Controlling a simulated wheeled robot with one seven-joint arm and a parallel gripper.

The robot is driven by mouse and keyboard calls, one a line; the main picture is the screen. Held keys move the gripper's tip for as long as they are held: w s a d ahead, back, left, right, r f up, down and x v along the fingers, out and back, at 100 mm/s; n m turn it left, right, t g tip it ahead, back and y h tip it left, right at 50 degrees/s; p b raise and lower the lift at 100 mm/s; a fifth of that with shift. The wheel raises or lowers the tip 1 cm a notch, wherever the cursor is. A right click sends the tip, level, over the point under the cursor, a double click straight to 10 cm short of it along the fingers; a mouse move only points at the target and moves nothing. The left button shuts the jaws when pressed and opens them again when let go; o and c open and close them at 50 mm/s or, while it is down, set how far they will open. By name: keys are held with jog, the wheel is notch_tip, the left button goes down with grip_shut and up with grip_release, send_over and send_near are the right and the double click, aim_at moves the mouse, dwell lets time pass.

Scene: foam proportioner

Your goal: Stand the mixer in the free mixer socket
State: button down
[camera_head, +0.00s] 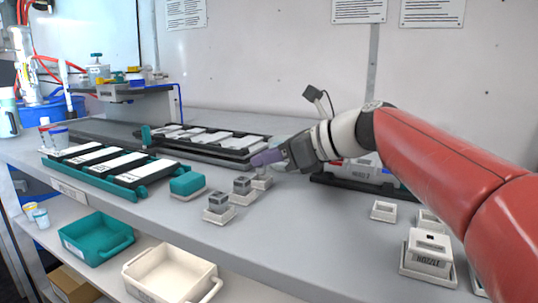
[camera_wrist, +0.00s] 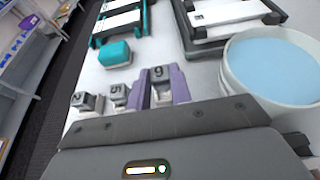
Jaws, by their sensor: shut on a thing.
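My gripper (camera_head: 268,157), with purple fingers, is over the far end of a short row of small white bases on the bench. In the wrist view, its fingers (camera_wrist: 163,84) are shut on a grey block marked like a 9 (camera_wrist: 159,74), which seems to be the mixer. A white base (camera_head: 262,182) shows just below the fingers. I cannot tell whether the block is fully seated in it. Two similar grey blocks, the middle one (camera_head: 242,184) and the near one (camera_head: 218,201), stand upright in their own bases beside it.
A teal block (camera_head: 187,184) sits left of the row, near a teal-framed tray (camera_head: 110,165) and a black tray (camera_head: 210,141). White bases, one small (camera_head: 383,210) and one with a labelled box (camera_head: 428,252), are at right. A tub of pale blue (camera_wrist: 270,68) shows in the wrist view.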

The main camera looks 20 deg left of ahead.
jog(key=shift+f, duration=0.15)
jog(key=shift+f+b, duration=0.45)
jog(key=shift+f, duration=0.3)
jog(key=c, duration=0.8)
grip_release()
jog(key=shift+o, duration=0.2)
